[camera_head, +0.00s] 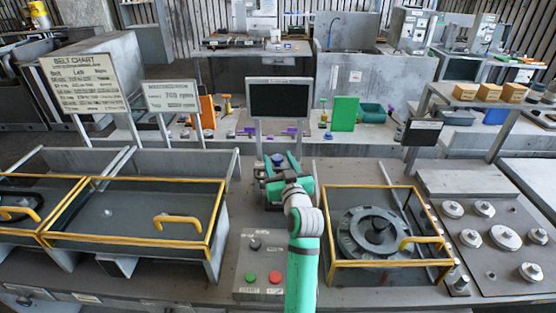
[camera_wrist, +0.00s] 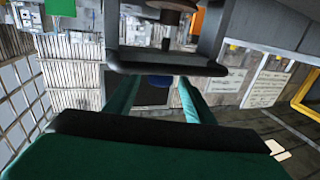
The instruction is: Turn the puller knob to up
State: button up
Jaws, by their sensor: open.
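No knob carries a readable puller label, so I cannot tell for certain which one is meant. A small black knob (camera_head: 255,244) sits on the grey control box (camera_head: 248,268), above a green and a red button. Another dark knob (camera_head: 379,226) stands at the centre of a round dial plate, inside the yellow-framed bay on the right. My gripper (camera_head: 277,178) is open, raised above the bench between the two yellow-framed bays, beyond the control box. I see nothing held in it. In the wrist view, a brown, round-bodied part (camera_wrist: 172,6) shows at the top edge, partly cut off.
Yellow guard frames with handles (camera_head: 177,221) flank my arm on both sides. A steel plate with several round knobs (camera_head: 505,237) is at the far right. A dark screen (camera_head: 279,98) stands behind my gripper, and sign boards (camera_head: 85,84) stand on the left.

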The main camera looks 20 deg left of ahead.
notch_tip(320, 180, up, 2)
jog(key=shift+r, duration=0.25)
jog(key=s+d+r, duration=0.3)
jog(key=s+r, duration=0.7)
jog(key=s, duration=0.3)
jog(key=shift+s+d, duration=0.25)
jog(key=shift+d, duration=0.1)
jog(key=shift+a, duration=0.1)
